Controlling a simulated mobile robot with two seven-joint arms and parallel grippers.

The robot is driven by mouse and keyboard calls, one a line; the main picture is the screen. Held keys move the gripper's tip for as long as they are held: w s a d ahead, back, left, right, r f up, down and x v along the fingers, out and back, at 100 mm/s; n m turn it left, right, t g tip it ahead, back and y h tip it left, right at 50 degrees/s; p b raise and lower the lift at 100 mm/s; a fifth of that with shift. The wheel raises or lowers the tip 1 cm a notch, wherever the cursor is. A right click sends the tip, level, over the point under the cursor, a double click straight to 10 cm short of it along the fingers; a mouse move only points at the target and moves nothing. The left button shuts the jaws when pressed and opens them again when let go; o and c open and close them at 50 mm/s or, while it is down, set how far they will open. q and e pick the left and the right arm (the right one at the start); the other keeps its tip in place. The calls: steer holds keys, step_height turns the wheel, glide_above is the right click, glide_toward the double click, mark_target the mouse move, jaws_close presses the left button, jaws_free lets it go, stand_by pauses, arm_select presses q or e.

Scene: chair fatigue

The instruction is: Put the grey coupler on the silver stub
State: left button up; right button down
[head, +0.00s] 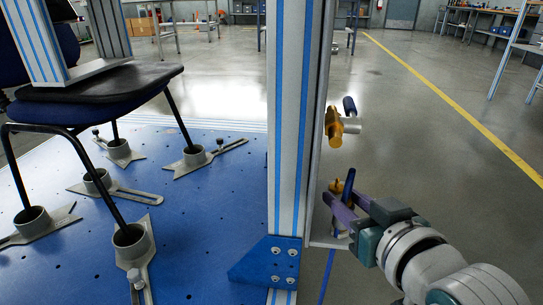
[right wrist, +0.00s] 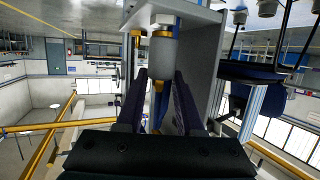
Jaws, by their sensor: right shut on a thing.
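My right gripper (head: 333,207) has its purple fingers at the lower part of the striped post, and is shut on the grey coupler. In the right wrist view, the grey coupler (right wrist: 163,57) shows as a grey cylinder with a gold band, between and beyond the fingers (right wrist: 158,88). In the head view the fingers partly hide it; yellow and dark blue parts rise above them. My left gripper is not in view.
The striped post (head: 285,110) stands left of the gripper, with a blue corner bracket (head: 268,262) at its foot. A pale ledge (head: 322,242) lies below the fingers. A chair (head: 95,90) stands on the blue plate (head: 200,240) at left. Floor right of the post is open.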

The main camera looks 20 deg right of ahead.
steer(key=shift+f, duration=0.3)
steer(key=shift+c, duration=2.3)
jaws_free()
steer(key=shift+s+a+r+p, duration=0.1)
steer(key=shift+s+r+p, duration=0.25)
steer(key=shift+s, duration=0.1)
steer(key=p+v, duration=0.4)
steer(key=v, duration=0.5)
steer(key=shift+f, duration=0.15)
